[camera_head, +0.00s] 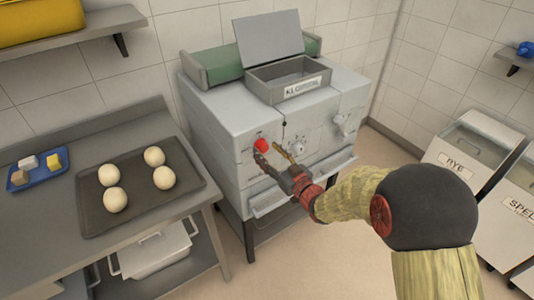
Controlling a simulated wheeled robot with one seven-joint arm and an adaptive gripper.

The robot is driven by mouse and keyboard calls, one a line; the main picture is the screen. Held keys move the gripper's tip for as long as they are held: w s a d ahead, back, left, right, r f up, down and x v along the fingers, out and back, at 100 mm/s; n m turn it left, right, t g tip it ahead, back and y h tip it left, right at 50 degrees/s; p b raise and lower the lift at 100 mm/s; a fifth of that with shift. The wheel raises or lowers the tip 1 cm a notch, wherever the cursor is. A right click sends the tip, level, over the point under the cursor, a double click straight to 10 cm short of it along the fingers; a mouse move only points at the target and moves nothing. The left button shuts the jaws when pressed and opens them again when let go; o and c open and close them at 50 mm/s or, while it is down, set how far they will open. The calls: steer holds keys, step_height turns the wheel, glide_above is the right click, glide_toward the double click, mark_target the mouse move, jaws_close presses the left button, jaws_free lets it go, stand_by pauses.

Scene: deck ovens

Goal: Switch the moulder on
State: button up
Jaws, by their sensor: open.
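The moulder (225,125) is a light grey machine on a dark stand, with a hopper (290,78) and raised lid on top. Its front panel carries a red round button (261,145) and grey knobs, one near the middle (298,149) and one at the right (342,120). My gripper (272,157) is open and empty in front of the panel, its fingers spread just beside and below the red button. I cannot tell whether a finger touches the button. My fingers hide part of the panel.
A dark tray (138,207) with several dough balls and a blue tray (22,185) lie on the table at left. A pale tray (270,207) juts from the moulder's lower front. Flour bins, one marked RYE (455,165), stand at right. Floor between is clear.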

steer(key=shift+w+a, duration=0.3)
steer(key=shift+w, duration=0.15)
steer(key=c, duration=1.1)
